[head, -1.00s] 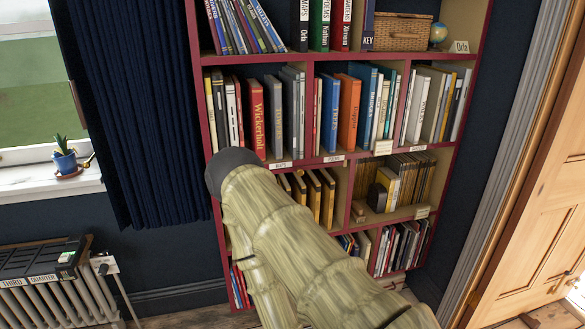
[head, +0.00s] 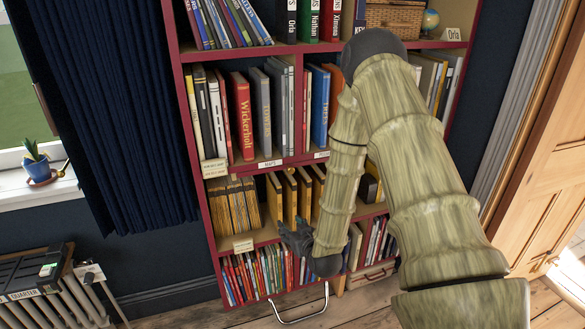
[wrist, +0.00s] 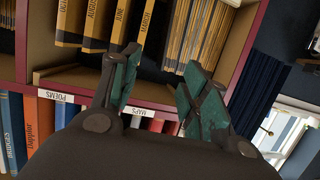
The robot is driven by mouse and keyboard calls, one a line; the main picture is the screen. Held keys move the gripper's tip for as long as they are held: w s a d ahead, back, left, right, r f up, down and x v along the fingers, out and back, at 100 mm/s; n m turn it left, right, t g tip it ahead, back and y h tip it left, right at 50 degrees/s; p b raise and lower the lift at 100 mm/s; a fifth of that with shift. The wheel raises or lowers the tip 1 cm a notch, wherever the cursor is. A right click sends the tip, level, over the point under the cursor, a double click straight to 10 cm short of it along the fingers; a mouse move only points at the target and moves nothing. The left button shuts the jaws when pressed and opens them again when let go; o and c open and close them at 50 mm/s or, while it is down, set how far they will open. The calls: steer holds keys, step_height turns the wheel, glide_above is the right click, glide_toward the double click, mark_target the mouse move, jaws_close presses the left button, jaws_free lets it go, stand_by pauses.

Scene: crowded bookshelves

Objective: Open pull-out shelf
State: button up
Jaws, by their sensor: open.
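A silver bar handle (head: 300,308) shows low at the front of the bookcase, below the bottom row of thin books. It is not seen in the wrist view. I cannot tell which shelf board the handle is fixed to. My gripper (head: 300,232) is in front of the lower shelves, above the handle and apart from it. In the wrist view my gripper (wrist: 158,88) has its two dark green fingers spread, with nothing between them. The fingers point toward a shelf of yellow-spined books (wrist: 192,40), and this view is upside down.
The red-edged bookcase (head: 199,157) is crowded with books. A curtain (head: 115,110) and a radiator (head: 62,300) are at left, a wooden door (head: 548,190) at right. Some wooden floor (head: 235,318) is clear before the bookcase. My arm hides its right part.

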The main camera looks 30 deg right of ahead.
mark_target(292, 171)
steer(key=w+d+r+t+h, duration=0.2)
steer(key=w+d+r+t, duration=0.15)
steer(key=d+r, duration=0.55)
steer(key=shift+m, duration=0.3)
steer(key=w+p, duration=0.1)
steer(key=w, duration=0.2)
steer(key=w+r+p, duration=0.1)
steer(key=w, duration=0.3)
steer(key=w+p, duration=0.1)
steer(key=w, duration=0.2)
steer(key=shift+w+d+r+p, duration=0.15)
steer(key=shift+w+r+p, duration=0.05)
steer(key=shift+r+p, duration=0.15)
steer(key=shift+c, duration=0.3)
jaws_close()
